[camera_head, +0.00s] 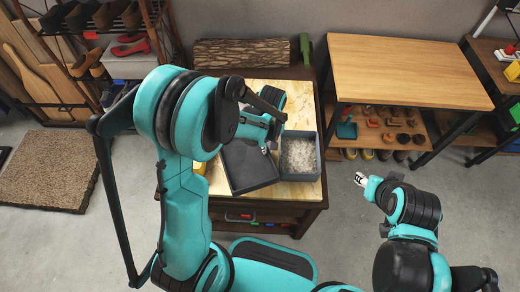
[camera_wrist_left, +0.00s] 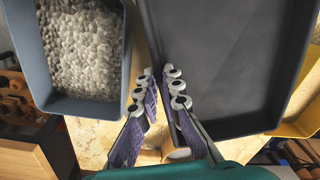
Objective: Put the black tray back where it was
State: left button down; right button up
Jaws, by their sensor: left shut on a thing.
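In the head view, the wrist partly hides this grip. Whether the tray touches the cabinet top is not clear. My right gripper (camera_head: 360,180) is small and pale, away from the tray over the floor at the right; its opening cannot be made out.
A blue-grey bin (camera_head: 300,178) of pale granules stands close beside the tray on the right. A yellow container (camera_wrist_left: 296,122) is partly hidden on the tray's other side. A log (camera_head: 240,53) lies behind the cabinet top. A wooden table (camera_head: 405,75) stands to the right.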

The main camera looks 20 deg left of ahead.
pick_arm(q)
jog(key=w+a+f, duration=0.2)
jog(key=w+f+b, duration=0.1)
jog(key=w, duration=0.1)
jog(key=shift+a, duration=0.4)
notch_tip(320, 180, down, 4)
jog(key=shift+w+f+b, duration=0.1)
jog(key=shift+w+b, duration=0.05)
jog(key=shift+b, duration=0.95)
jog(key=c, duration=2.1)
grip_release()
jog(key=shift+f, duration=0.1)
jog(key=o, duration=0.4)
jog(key=shift+r, duration=0.2)
